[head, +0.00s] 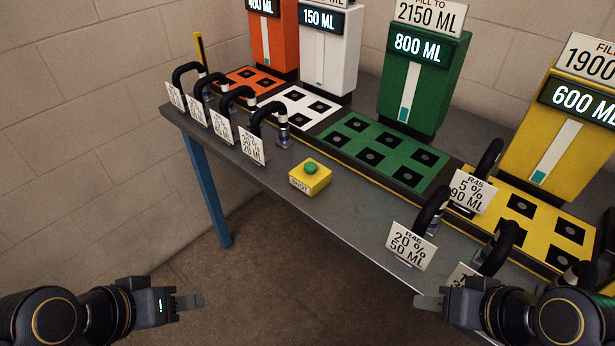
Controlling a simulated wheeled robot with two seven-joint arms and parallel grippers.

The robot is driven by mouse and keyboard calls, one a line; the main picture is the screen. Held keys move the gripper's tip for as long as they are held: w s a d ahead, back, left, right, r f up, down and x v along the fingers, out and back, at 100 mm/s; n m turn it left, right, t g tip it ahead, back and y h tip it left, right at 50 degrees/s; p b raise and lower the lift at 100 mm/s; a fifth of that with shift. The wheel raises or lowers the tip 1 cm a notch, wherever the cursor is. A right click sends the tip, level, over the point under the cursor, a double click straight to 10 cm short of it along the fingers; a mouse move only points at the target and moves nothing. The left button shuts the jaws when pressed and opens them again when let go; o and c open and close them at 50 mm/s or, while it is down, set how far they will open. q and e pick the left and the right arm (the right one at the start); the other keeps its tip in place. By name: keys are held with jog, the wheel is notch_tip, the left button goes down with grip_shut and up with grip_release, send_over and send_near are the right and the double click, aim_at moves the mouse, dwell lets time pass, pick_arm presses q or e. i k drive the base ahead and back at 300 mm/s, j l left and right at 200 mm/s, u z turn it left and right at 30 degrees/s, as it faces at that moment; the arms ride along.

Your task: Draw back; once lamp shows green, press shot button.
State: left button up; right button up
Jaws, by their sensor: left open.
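A small yellow box (311,181) with a round green button (311,168) on top sits near the front edge of the grey table; its label is hard to read. I cannot pick out a separate lamp. My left gripper (190,301) is at the lower left, open and empty, in front of the table and well apart from the box. My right gripper (430,302) is at the lower right, near the table's front edge and apart from the box. Its fingers are seen edge-on, so their gap is unclear; I see nothing held in it.
On the table (355,212), black hoses with white cards stand at the left (238,95) and right (432,207). Behind are orange (272,45), white (327,60), green (420,95) and yellow (560,140) machines with socketed pads. The tabletop around the button box is clear.

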aim_at(310, 167)
jog(key=j+z, duration=0.15)
jog(key=z, duration=0.25)
jog(key=j+z, duration=0.1)
jog(key=z, duration=0.3)
jog(key=k+j+z, duration=0.15)
jog(key=j, duration=0.25)
jog(key=j+z, duration=0.15)
jog(key=j, duration=0.25)
jog(key=k+j+z, duration=0.15)
jog(key=j, duration=0.25)
jog(key=k+j+z, duration=0.15)
jog(key=j, duration=0.25)
jog(key=k+j, duration=0.15)
jog(key=j, duration=0.15)
